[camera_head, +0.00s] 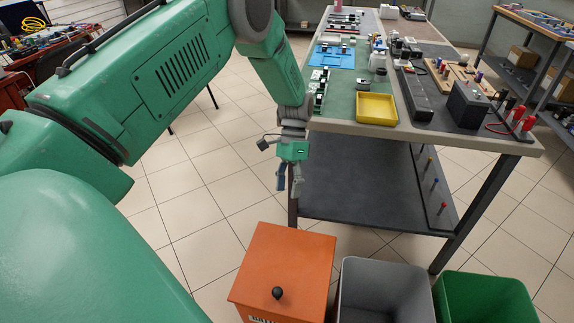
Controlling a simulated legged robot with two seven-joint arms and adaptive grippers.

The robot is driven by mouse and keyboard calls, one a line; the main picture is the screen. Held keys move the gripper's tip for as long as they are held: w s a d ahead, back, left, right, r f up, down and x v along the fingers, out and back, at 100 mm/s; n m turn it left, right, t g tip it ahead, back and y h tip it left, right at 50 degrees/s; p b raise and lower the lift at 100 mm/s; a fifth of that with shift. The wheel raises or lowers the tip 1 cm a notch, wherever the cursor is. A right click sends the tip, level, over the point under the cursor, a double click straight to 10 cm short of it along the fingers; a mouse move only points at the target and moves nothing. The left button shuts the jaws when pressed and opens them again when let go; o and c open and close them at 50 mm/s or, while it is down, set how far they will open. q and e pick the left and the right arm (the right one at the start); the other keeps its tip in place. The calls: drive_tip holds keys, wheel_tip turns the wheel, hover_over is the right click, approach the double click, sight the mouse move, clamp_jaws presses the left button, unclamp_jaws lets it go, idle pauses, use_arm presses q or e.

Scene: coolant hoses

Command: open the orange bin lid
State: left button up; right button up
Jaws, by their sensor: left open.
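The orange bin (318,304) stands on the tiled floor at the bottom middle. Its flat orange lid (284,262) is closed on top. A round black knob (277,293) sits near the lid's front edge. A label on the bin's front is cut off by the frame's lower edge. My left gripper (288,186) is open, empty and pointing down, above and behind the lid in the picture and apart from it. My left arm reaches in from the left. My right gripper is not in view.
A grey open bin (345,292) and a green open bin (487,288) stand right of the orange bin. A workbench (350,127) with a lower shelf (375,205) stands behind them, carrying a yellow tray (376,108) and a black battery (466,105). Floor is clear on the left.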

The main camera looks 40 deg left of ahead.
use_arm(q)
drive_tip(key=v, duration=0.7)
drive_tip(key=shift+d, duration=0.1)
